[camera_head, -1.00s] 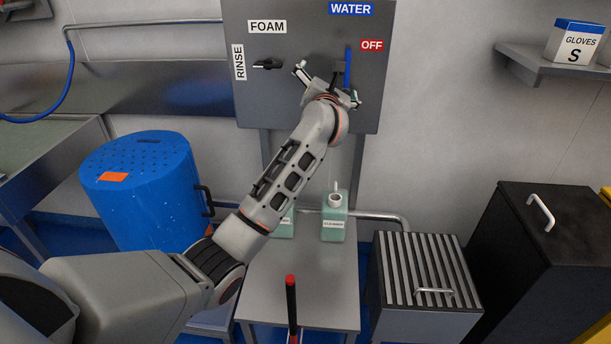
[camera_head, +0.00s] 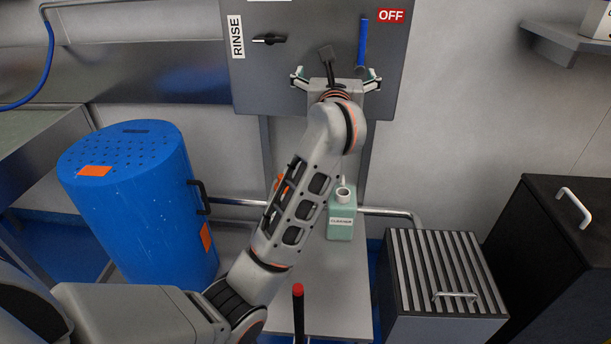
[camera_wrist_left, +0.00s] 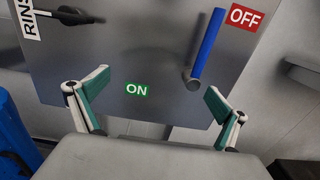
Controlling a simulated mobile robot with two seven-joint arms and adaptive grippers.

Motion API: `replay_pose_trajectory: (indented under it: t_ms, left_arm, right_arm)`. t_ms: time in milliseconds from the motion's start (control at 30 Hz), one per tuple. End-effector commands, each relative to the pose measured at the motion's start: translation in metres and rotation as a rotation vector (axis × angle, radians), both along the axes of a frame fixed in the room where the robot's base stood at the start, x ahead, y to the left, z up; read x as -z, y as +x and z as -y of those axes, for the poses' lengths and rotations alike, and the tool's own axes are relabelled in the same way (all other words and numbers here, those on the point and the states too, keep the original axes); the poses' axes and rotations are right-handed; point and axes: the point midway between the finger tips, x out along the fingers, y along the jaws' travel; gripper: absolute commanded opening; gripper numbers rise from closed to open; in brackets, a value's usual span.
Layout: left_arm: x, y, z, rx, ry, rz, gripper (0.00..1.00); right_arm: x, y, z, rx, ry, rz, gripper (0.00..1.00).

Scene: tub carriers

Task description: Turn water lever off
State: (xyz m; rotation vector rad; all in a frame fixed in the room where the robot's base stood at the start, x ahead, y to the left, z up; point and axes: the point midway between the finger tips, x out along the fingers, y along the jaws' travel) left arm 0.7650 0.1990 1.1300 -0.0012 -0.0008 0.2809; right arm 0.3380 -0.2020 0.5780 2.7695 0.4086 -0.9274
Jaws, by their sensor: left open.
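The blue water lever (camera_head: 362,42) is on the grey wall panel (camera_head: 300,60). It stands nearly upright, its upper end beside the red OFF label (camera_head: 390,16). In the left wrist view the lever (camera_wrist_left: 207,45) rises, leaning slightly right, from a round pivot, with the OFF label (camera_wrist_left: 243,17) at its upper right. A green ON label (camera_wrist_left: 136,90) lies left of and below the pivot. My left gripper (camera_head: 335,76) is open, its fingers spread wide in front of the panel's lower part, below the lever. Nothing is between its fingers (camera_wrist_left: 157,82). My right gripper is not in view.
A black knob (camera_head: 269,39) sits by the RINSE label on the panel's left. Below stand a blue drum (camera_head: 135,200), a green cleaner bottle (camera_head: 341,220), a slatted grey box (camera_head: 440,270) and a black bin (camera_head: 550,220). A shelf (camera_head: 570,45) juts out at right.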

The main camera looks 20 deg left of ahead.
Motion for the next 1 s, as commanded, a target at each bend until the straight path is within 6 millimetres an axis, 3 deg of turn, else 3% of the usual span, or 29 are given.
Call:
replay_pose_trajectory:
  t_ms: [233,367,700,1000]
  left_arm:
    - [0.000,-0.045,0.013,0.002,-0.002,-0.001,1.00]
    - [0.011,-0.050,-0.012,-0.075,0.122,0.012,1.00]
    - [0.032,-0.084,-0.056,-0.253,0.552,0.035,1.00]
    - [0.056,-0.119,-0.057,-0.326,1.028,0.026,1.00]
  right_arm:
    - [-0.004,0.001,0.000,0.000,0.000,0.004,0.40]
    - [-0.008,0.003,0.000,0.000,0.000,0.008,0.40]
    - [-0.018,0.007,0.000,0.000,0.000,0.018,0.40]
    - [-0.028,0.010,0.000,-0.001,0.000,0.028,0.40]
